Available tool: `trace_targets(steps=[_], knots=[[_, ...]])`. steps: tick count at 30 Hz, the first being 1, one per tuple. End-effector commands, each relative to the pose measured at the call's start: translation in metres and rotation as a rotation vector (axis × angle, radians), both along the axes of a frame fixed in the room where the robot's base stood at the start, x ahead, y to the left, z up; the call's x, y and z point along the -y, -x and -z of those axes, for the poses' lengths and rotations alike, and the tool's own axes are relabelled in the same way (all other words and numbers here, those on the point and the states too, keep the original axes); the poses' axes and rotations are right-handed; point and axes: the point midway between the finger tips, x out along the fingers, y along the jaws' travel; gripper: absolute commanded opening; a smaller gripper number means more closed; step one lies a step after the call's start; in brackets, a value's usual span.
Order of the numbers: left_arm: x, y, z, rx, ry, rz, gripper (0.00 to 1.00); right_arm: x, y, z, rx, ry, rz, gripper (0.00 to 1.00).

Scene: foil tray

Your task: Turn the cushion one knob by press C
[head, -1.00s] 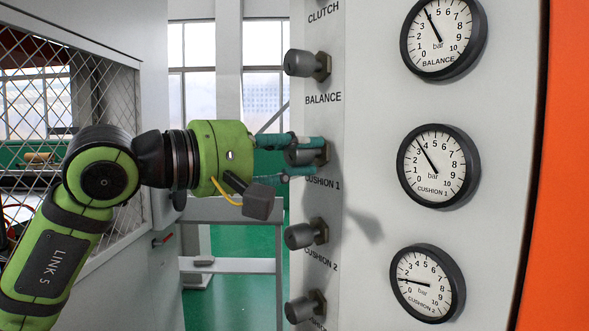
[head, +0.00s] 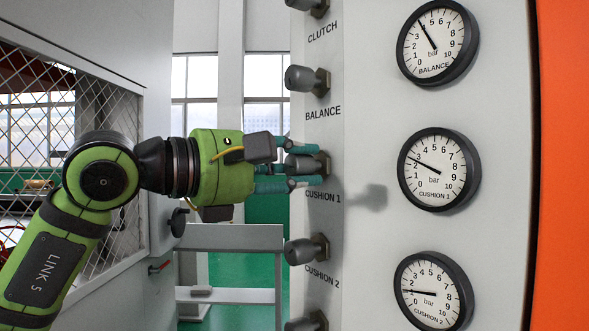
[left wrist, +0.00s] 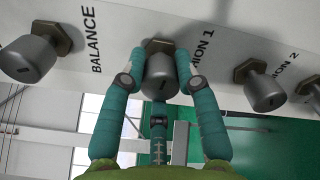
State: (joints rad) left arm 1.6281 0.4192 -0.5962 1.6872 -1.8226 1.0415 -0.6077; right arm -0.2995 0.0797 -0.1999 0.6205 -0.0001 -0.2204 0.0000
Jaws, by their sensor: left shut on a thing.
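The cushion one knob (head: 304,164) is a grey cylinder on a brass-coloured hex base, above the CUSHION 1 label on the press panel (head: 370,110). My left gripper (head: 314,162) has teal fingers closed around this knob from the left. In the left wrist view the knob (left wrist: 159,82) sits between the fingertips, partly covered by them. The cushion 1 gauge (head: 440,188) stands to the right, its needle a little below 3 bar. My right gripper is in no view.
The balance knob (head: 303,79) is above and the cushion 2 knob (head: 303,250) below, both clear of the fingers. The balance gauge (head: 436,52) and cushion 2 gauge (head: 428,304) are on the right. A mesh guard (head: 70,120) stands on the left.

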Motion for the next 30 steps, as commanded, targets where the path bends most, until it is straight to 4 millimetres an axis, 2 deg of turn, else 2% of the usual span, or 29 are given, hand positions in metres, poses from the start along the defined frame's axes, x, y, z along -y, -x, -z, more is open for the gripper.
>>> trace_targets(steps=[10, 11, 12, 13, 23, 26, 30], knots=[[0.002, 0.001, 0.0, -0.001, 0.0, 0.004, 0.0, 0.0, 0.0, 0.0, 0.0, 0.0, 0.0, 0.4], [0.002, 0.001, 0.0, -0.001, 0.0, 0.004, 0.36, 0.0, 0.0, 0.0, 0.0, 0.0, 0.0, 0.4], [0.001, 0.001, 0.0, -0.001, 0.001, 0.004, 0.52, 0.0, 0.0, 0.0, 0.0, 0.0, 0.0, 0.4], [0.001, 0.001, 0.0, -0.001, 0.001, 0.004, 0.56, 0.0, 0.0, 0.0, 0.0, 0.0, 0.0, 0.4], [-0.001, 0.001, -0.001, 0.001, 0.003, 0.0, 0.56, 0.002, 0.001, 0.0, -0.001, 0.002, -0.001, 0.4], [-0.007, 0.004, -0.001, 0.001, 0.003, -0.001, 0.56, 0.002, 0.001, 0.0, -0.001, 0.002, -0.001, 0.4], [-0.027, 0.017, -0.001, 0.003, 0.003, -0.003, 0.56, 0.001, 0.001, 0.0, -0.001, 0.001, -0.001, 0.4]])
